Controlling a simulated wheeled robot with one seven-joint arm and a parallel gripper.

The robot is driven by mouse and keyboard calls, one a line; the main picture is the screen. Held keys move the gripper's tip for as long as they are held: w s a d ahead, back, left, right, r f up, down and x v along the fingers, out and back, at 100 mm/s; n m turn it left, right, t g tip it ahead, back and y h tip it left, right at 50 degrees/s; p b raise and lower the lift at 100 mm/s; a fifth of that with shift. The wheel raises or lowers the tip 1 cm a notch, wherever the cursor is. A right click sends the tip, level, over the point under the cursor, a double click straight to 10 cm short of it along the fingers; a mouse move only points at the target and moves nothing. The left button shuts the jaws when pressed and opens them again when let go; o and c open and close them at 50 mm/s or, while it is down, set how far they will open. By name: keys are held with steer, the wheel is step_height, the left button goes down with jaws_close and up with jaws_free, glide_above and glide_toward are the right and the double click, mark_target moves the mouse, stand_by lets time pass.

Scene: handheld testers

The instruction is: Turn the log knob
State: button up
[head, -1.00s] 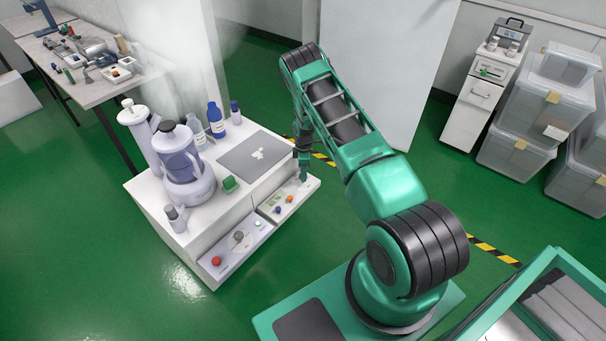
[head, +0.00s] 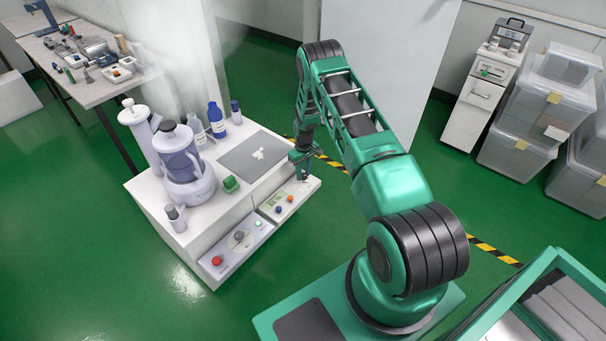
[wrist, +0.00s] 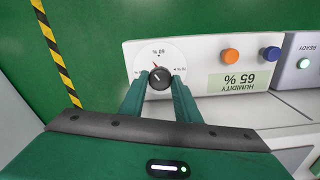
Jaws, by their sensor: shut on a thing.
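The pointer leans to the upper left in the wrist view, and "60 %" is printed at the dial's top. No "log" label is readable. My gripper (wrist: 160,82) has its two green fingers on either side of the knob and is shut on it. In the head view my gripper (head: 301,175) is at the right end of the panel, and hides the knob there.
A second panel (head: 237,250) with a red button adjoins.

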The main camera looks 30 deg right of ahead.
steer(key=m, duration=0.7)
steer(key=shift+w+r, duration=0.1)
steer(key=shift+w, duration=0.2)
steer(key=m, duration=0.6)
steer(key=shift+a+m, duration=0.1)
steer(key=shift+m, duration=0.3)
steer(key=m, duration=1)
steer(key=shift+w, duration=0.1)
steer(key=shift+r+m, duration=0.1)
steer(key=shift+m, duration=0.3)
steer(key=o, duration=0.9)
steer(key=shift+c, duration=0.2)
steer(key=shift+o, duration=0.9)
steer(key=shift+s, duration=0.2)
